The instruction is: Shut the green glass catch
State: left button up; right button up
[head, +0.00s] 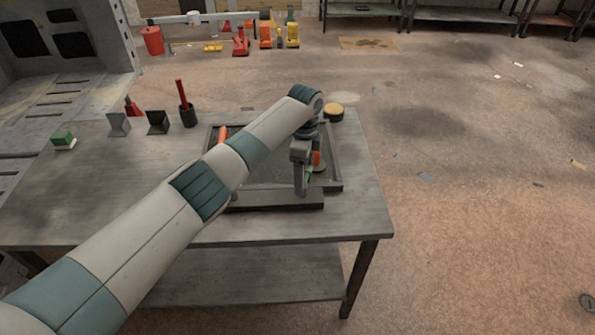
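My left arm reaches across the bench from the lower left. Its gripper (301,182) points down over the right part of a dark-edged frame (335,186) lying on the bench. A small bit of green (310,171), perhaps the green glass catch, shows close beside the gripper, mostly hidden. I cannot tell whether they touch or how the catch stands. An orange piece (318,160) stands just right of the gripper. Another orange piece (222,134) is at the frame's left side. The fingers are too small and overlapped to read. My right gripper is not in view.
The grey bench (355,218) holds a green-topped block (63,140), a dark cup (187,115) with a red-handled tool, two dark angled stands (158,122) and a round yellow-topped item (334,112). My arm hides much of the frame. The bench's right end is clear.

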pick_arm(q)
jog(key=shift+w+a+r+n+p, duration=0.1)
jog(key=shift+w+r+n+p, duration=0.25)
jog(key=shift+n, duration=0.35)
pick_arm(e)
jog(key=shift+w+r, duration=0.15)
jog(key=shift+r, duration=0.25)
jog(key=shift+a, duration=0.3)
pick_arm(q)
jog(key=o, duration=1.4)
jog(key=shift+c, duration=0.2)
jog(key=shift+f, duration=0.2)
jog(key=shift+s+a, duration=0.1)
jog(key=shift+s, duration=0.05)
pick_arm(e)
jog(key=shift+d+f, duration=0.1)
